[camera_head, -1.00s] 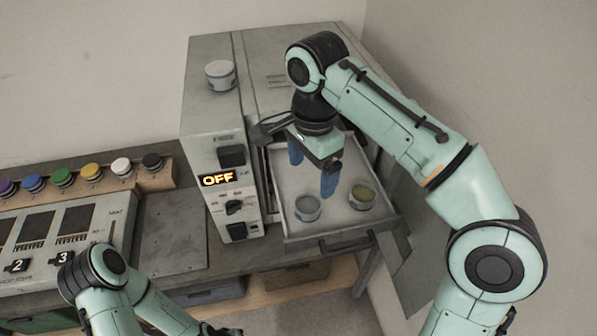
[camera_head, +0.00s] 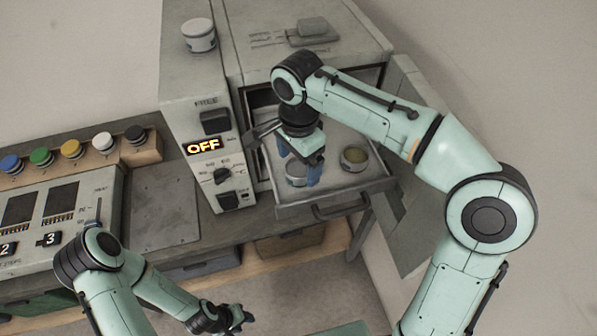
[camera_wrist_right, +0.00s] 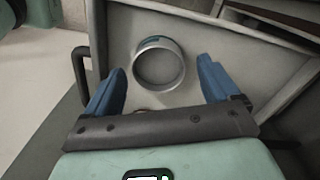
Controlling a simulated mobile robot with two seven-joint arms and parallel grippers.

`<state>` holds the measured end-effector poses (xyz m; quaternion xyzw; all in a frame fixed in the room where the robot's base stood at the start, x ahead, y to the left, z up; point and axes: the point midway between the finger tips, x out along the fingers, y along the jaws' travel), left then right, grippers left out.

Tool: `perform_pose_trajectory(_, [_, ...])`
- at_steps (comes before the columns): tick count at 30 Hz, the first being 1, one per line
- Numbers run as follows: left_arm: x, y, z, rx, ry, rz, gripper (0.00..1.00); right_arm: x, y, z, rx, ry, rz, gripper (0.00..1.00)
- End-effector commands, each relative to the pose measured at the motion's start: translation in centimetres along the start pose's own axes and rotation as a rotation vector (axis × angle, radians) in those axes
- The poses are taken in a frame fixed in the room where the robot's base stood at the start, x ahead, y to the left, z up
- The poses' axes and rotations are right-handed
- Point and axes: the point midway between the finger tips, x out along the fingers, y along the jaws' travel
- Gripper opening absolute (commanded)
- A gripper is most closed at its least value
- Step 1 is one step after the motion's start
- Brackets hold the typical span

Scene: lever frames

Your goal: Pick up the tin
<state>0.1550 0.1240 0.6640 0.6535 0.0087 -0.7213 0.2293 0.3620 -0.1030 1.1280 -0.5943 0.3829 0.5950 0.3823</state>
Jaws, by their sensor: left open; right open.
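A light grey open-topped tin (camera_head: 296,175) stands in the pulled-out tray (camera_head: 340,190) of the grey machine. In the right wrist view this tin (camera_wrist_right: 158,63) shows its round opening and stands between the two blue fingers, with a gap on each side. My right gripper (camera_head: 299,163) is open above it and hides part of it in the head view. A third, white-lidded tin (camera_head: 199,36) stands on top of the machine.
The machine's front panel (camera_head: 215,150) reads OFF and stands left of the tray. A dark handle (camera_head: 340,206) is on the tray's front. A control box (camera_head: 55,220) and a row of coloured buttons (camera_head: 70,149) are at the left. The tray has bare floor around the tins.

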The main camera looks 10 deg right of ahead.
Motion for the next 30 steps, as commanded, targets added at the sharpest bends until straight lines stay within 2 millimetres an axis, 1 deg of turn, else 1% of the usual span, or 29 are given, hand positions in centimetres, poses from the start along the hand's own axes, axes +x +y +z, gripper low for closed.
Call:
perform_pose_trajectory(1, [0.4, -0.2, 0.3, -0.001, -0.004, -0.001, 0.43, 1.1, 0.1, 0.0, 0.001, -0.001, 0.006, 0.89])
perform_pose_trajectory(4, [0.6, -0.4, 0.5, -0.002, -0.006, -0.002, 0.43, 2.0, 0.1, 0.0, 0.002, -0.002, 0.002, 0.89])
perform_pose_trajectory(7, [0.6, -0.4, 0.5, -0.002, -0.006, -0.002, 0.43, 2.4, 0.1, 0.0, 0.002, -0.001, 0.001, 0.89])
perform_pose_trajectory(12, [0.6, -0.3, 0.4, -0.002, -0.006, -0.002, 0.43, 2.3, 0.0, 0.0, 0.002, 0.0, -0.001, 0.89])
perform_pose_trajectory(13, [0.6, -0.3, 0.4, -0.002, -0.006, -0.002, 0.43, 2.3, 0.0, 0.0, 0.002, 0.0, -0.001, 0.85])
perform_pose_trajectory(14, [0.6, -0.3, 0.4, -0.002, -0.006, -0.002, 0.43, 2.3, 0.0, 0.0, 0.002, 0.0, -0.001, 0.76])
perform_pose_trajectory(15, [0.6, -0.3, 0.4, -0.002, -0.006, -0.002, 0.43, 2.3, 0.0, 0.0, 0.002, -0.001, -0.001, 0.63])
perform_pose_trajectory(17, [0.6, -0.3, 0.4, -0.002, -0.006, -0.002, 0.43, 2.3, 0.0, 0.0, 0.001, -0.001, 0.0, 0.43])
perform_pose_trajectory(18, [0.6, -0.3, 0.4, -0.002, -0.006, -0.002, 0.43, 2.3, 0.0, 0.0, 0.002, -0.001, 0.0, 0.31])
perform_pose_trajectory(26, [0.6, -0.3, 0.4, -0.002, -0.006, -0.002, 0.43, 2.2, 0.0, 0.0, 0.001, -0.001, -0.001, 0.31])
perform_pose_trajectory(30, [0.2, -0.1, 0.2, -0.001, -0.002, -0.001, 0.43, 1.9, -0.1, -0.2, 0.002, 0.0, -0.002, 0.31])
